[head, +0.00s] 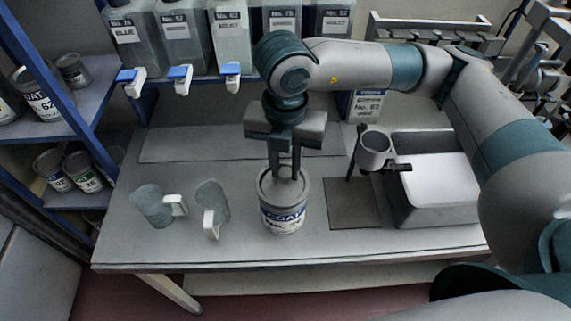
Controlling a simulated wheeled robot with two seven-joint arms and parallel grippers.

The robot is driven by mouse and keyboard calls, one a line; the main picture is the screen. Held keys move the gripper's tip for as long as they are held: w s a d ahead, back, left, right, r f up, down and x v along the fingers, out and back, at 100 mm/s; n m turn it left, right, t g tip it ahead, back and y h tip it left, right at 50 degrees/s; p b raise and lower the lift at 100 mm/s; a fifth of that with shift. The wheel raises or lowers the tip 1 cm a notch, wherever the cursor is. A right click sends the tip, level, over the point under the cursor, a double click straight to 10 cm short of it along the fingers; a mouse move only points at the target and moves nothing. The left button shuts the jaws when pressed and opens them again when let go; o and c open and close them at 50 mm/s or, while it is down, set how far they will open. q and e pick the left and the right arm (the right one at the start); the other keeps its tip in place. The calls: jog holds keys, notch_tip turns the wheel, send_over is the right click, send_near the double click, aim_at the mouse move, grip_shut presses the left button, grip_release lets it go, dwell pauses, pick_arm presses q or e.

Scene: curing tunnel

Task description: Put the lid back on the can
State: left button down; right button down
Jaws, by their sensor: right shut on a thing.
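The can (282,215), grey with a white and blue "COAT" label, stands upright on the worktable, right of two mugs. My right gripper (285,170) points straight down over the can, its fingers shut at the can's mouth. It is shut on the lid (268,183), of which only a grey part shows around the fingers at the can's top. I cannot tell whether the lid is fully seated on the rim. My left gripper is not in view.
A dark mat (352,216), a cup-like holder (372,150) and a sink (443,212) are at right. Dispenser bottles (184,35) line the back; shelved cans (84,172) stand left.

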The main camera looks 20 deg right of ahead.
jog(key=b, duration=0.2)
jog(key=shift+f+b, duration=0.2)
jog(key=shift+b, duration=0.15)
dwell(3.0)
jog(key=c, duration=1)
grip_release()
jog(key=shift+r, duration=0.1)
jog(key=shift+r+p, duration=1.45)
jog(key=shift+r, duration=1.95)
grip_shut()
